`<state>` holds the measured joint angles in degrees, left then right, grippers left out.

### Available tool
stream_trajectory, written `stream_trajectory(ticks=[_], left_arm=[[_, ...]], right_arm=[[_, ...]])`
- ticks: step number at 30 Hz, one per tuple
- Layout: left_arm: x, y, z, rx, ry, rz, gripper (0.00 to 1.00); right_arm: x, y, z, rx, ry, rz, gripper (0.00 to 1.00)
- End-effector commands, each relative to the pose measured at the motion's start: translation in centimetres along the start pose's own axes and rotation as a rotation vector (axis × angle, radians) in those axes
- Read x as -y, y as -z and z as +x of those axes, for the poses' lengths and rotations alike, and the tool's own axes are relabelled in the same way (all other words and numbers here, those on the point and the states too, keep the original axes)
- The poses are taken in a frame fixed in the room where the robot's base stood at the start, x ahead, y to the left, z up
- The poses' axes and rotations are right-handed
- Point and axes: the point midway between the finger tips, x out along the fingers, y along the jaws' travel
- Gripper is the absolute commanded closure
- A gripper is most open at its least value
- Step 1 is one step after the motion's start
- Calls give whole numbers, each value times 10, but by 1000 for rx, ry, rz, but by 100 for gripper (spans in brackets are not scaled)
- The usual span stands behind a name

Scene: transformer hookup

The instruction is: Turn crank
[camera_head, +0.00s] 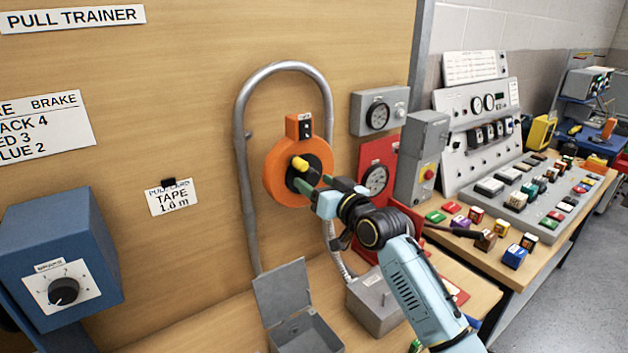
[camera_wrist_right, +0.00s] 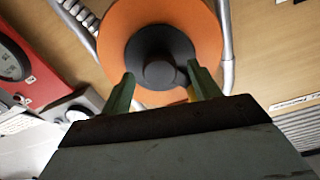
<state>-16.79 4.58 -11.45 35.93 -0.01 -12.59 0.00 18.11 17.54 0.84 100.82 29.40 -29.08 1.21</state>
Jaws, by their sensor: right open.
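The crank is on an orange round reel (camera_head: 283,190) on the wooden wall panel, with a dark hub and a yellow handle (camera_head: 300,163). In the right wrist view the orange disc (camera_wrist_right: 120,22) and dark hub (camera_wrist_right: 160,72) fill the upper middle. My right gripper (camera_head: 317,184) is open, its green fingertips close in front of the hub. In the right wrist view the right gripper (camera_wrist_right: 162,88) has a finger on each side of the hub's lower part. My left gripper is out of view.
A grey conduit (camera_head: 240,130) loops around the reel. An open grey box (camera_head: 290,300) and another grey box (camera_head: 375,300) stand below. A red gauge panel (camera_head: 378,150) is right of the reel. A blue brake box (camera_head: 60,250) is at left.

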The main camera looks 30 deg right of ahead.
Motion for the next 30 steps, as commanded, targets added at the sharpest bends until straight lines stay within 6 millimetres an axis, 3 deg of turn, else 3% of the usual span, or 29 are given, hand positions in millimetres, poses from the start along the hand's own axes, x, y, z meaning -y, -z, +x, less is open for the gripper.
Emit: stream_trajectory(ticks=[6, 15, 27, 30], left_arm=[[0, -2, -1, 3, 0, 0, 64], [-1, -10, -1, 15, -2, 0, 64], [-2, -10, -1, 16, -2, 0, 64], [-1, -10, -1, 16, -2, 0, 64]], right_arm=[[0, 0, 13, -1, 0, 1, 38], [0, 0, 14, 0, 0, 0, 40], [0, 0, 14, -1, 0, 0, 92], [0, 1, 14, -2, 0, 0, 100]])
